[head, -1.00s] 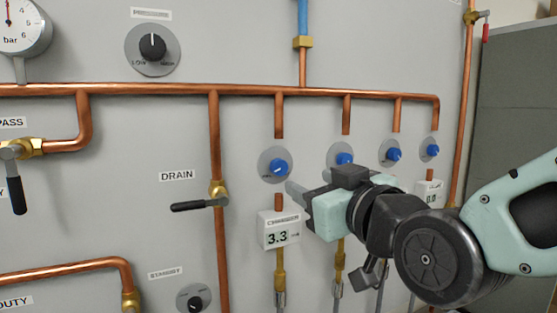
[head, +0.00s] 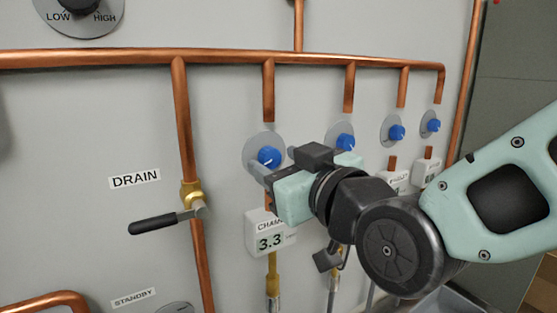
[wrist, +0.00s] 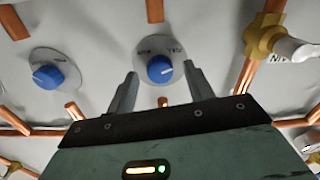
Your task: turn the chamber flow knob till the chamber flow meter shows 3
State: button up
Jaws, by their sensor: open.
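The chamber flow knob is a blue knob (head: 268,157) on a round grey plate, the leftmost of the row of blue knobs. In the wrist view, which appears upside down, the blue knob (wrist: 159,69) sits between my two fingertips. My gripper (head: 271,164) is open, with one finger on each side of the knob; a gap shows in the wrist view (wrist: 160,71). I cannot tell how far the tips reach along it. The chamber flow meter (head: 268,240) below reads 3.3; its label is partly hidden by my gripper.
Another blue knob (head: 345,142) is close to the right, partly behind my gripper. The drain valve's black handle (head: 154,224) sticks out at the left. A copper pipe (head: 215,57) runs across above. The panel between drain and chamber is bare.

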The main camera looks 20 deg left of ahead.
jog(key=c, duration=1)
jog(key=shift+o, duration=0.2)
jog(key=shift+f+m+b, duration=0.25)
jog(key=shift+m+b, duration=0.05)
jog(key=shift+b, duration=0.5)
jog(key=m+b, duration=0.1)
jog(key=b, duration=0.1)
jog(key=shift+f+b, duration=0.1)
jog(key=shift+b, duration=0.25)
jog(key=shift+m+b, duration=1)
jog(key=shift+b, duration=0.05)
jog(key=shift+r+m+b, duration=0.3)
jog(key=shift+m, duration=0.1)
jog(key=o, duration=1)
jog(key=shift+c, duration=0.2)
